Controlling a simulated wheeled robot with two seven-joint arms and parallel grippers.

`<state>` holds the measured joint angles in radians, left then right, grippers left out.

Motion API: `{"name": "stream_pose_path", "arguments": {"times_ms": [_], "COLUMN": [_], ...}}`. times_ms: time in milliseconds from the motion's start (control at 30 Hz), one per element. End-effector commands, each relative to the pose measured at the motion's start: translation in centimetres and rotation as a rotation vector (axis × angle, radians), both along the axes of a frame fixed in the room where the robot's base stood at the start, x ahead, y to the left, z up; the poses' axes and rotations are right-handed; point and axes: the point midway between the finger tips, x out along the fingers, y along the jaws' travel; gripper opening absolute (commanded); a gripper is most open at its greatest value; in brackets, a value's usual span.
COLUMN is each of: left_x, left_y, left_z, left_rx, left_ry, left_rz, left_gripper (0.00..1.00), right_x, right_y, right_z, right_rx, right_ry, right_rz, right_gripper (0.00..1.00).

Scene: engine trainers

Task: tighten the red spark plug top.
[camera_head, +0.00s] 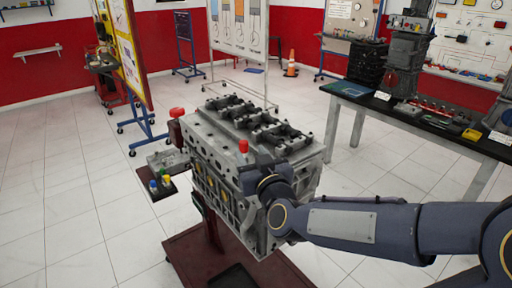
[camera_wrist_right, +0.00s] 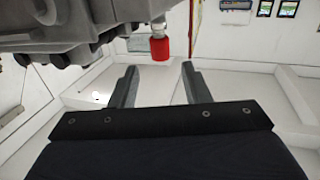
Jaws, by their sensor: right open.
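The grey engine block (camera_head: 225,150) stands on a dark red stand in the head view. A red spark plug top (camera_head: 243,146) sits upright on the block's near edge, close to my right gripper (camera_head: 250,170). In the right wrist view the red top (camera_wrist_right: 160,49) shows on a short metal stem at the grey engine part (camera_wrist_right: 70,30). My right gripper (camera_wrist_right: 160,72) is open and empty there. Its two fingers are spread apart, with the red top just past their tips and between them in the picture. My left gripper is not in view.
A small side tray (camera_head: 145,187) with coloured pieces is left of the block, below another red-topped part (camera_head: 177,112). A black-topped table (camera_head: 420,125) with equipment stands at the right. A whiteboard (camera_head: 240,28) stands behind. The tiled floor (camera_head: 70,200) at left is clear.

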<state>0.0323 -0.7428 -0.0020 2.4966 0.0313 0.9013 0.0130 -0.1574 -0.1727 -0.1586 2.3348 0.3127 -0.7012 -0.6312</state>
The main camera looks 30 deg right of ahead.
Motion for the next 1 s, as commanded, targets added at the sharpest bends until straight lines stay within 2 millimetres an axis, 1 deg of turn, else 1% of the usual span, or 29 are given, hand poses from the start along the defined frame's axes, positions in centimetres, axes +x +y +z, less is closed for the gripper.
{"name": "stream_pose_path", "arguments": {"times_ms": [33,200,300,400,533,733,767,1000], "left_x": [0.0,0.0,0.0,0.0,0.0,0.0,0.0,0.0], "left_y": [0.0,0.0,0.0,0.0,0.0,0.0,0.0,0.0], "left_z": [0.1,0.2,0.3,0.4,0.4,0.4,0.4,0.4], "left_rx": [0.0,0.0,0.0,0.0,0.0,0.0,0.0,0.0], "left_ry": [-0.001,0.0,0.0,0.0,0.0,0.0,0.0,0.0], "left_rz": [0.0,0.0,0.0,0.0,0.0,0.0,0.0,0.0], "left_gripper": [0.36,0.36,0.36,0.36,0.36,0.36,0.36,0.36], "right_x": [0.9,3.7,5.0,5.9,6.4,6.4,6.4,6.4], "right_y": [-0.1,-0.8,-1.1,-1.3,-1.5,-1.5,-1.5,-1.5], "right_z": [0.0,0.0,0.1,0.1,0.0,0.0,0.0,0.0], "right_rx": [0.001,0.001,0.002,0.003,0.004,0.005,0.005,0.005], "right_ry": [0.003,0.004,0.004,0.003,0.003,0.002,0.002,0.002], "right_rz": [0.0,-0.001,-0.002,-0.001,-0.002,-0.002,-0.002,-0.002], "right_gripper": [0.43,0.43,0.43,0.43,0.43,0.43,0.41,0.1]}}
